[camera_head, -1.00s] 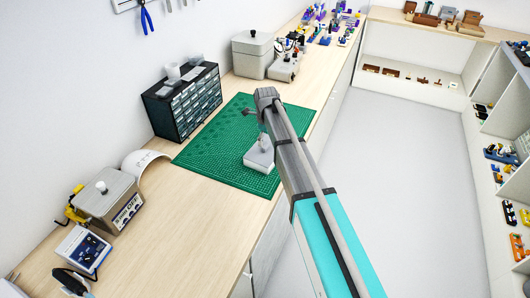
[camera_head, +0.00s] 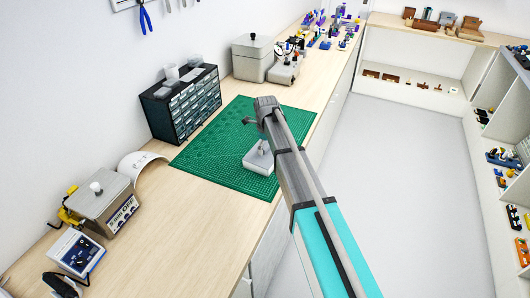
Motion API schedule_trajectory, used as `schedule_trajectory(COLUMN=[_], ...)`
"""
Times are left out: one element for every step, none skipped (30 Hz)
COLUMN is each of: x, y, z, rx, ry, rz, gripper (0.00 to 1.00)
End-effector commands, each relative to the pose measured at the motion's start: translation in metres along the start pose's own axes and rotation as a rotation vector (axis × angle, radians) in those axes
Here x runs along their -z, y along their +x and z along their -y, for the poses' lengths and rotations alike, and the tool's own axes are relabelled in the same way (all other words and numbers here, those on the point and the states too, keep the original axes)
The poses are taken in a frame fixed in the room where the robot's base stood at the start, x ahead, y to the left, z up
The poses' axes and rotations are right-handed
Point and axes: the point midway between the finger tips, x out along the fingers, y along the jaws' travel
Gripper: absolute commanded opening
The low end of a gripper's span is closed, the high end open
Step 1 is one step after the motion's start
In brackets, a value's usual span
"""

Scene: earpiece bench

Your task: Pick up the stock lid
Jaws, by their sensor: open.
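A light grey slab with an upright knob, which looks like the stock lid (camera_head: 258,161), lies near the front edge of the green mat (camera_head: 225,172). My gripper (camera_head: 250,122) is open and empty at the end of my arm. It appears above and slightly behind the lid's knob, apart from it. My arm reaches in from the lower right and hides part of the mat to the right of the lid. The exact gap between the fingers and the knob cannot be told.
A dark drawer cabinet (camera_head: 183,108) stands at the mat's left edge. A grey lidded box (camera_head: 250,62) stands behind the mat. A beige lidded box (camera_head: 107,207) and a blue-faced device (camera_head: 76,252) stand at the lower left.

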Motion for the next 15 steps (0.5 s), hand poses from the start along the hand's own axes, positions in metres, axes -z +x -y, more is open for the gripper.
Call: schedule_trajectory(x=[-0.0001, -0.0001, -0.0001, -0.0001, -0.0001, -0.0001, -0.0001, -0.0002, -0.0002, -0.0002, -0.0002, -0.0002, -0.0003, -0.0003, -0.0003], y=[0.0, 0.0, 0.0, 0.0, 0.0, 0.0, 0.0, 0.0, 0.0, 0.0, 0.0, 0.0, 0.0, 0.0, 0.0], z=[-0.0001, -0.0001, -0.0001, -0.0001, -0.0001, -0.0001, -0.0001, -0.0002, -0.0002, -0.0002, -0.0002, -0.0002, -0.0002, -0.0002, -0.0002], rx=[0.0, 0.0, 0.0, 0.0, 0.0, 0.0, 0.0, 0.0, 0.0, 0.0, 0.0, 0.0, 0.0, 0.0, 0.0], ry=[0.0, 0.0, 0.0, 0.0, 0.0, 0.0, 0.0, 0.0, 0.0, 0.0, 0.0, 0.0, 0.0, 0.0, 0.0], rz=[0.0, 0.0, 0.0, 0.0, 0.0, 0.0, 0.0, 0.0, 0.0, 0.0, 0.0, 0.0, 0.0, 0.0, 0.0], gripper=[1.0, 1.0, 1.0, 1.0, 1.0, 0.94, 0.89, 0.83, 0.76, 0.7, 0.65, 0.57, 0.52, 0.46, 0.39])
